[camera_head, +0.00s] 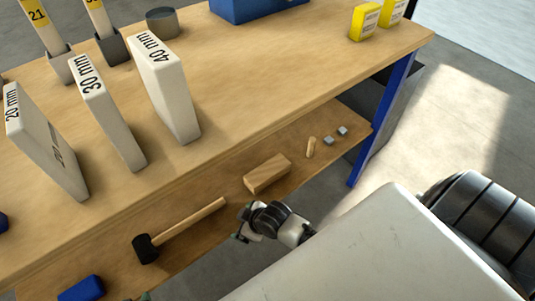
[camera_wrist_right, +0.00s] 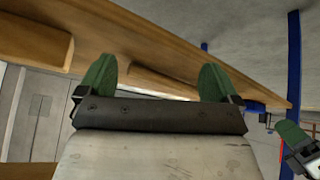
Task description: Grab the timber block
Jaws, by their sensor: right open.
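The timber block (camera_head: 267,173) is a light brown wooden block lying on the bench's lower shelf in the head view. My right gripper (camera_head: 243,224) is just in front of it at the shelf edge, apart from it. In the right wrist view, the right gripper (camera_wrist_right: 157,80) has its two green fingers spread wide with nothing between them. A brown wooden piece (camera_wrist_right: 35,45) at that view's top left may be the block; I cannot be sure. A green-tipped gripper part, probably my left gripper (camera_wrist_right: 300,145), shows at the right edge; its opening is unclear.
The tabletop above holds white 20, 30 and 40 mm blocks (camera_head: 168,85). A blue leg (camera_head: 368,155) stands right of the shelf.

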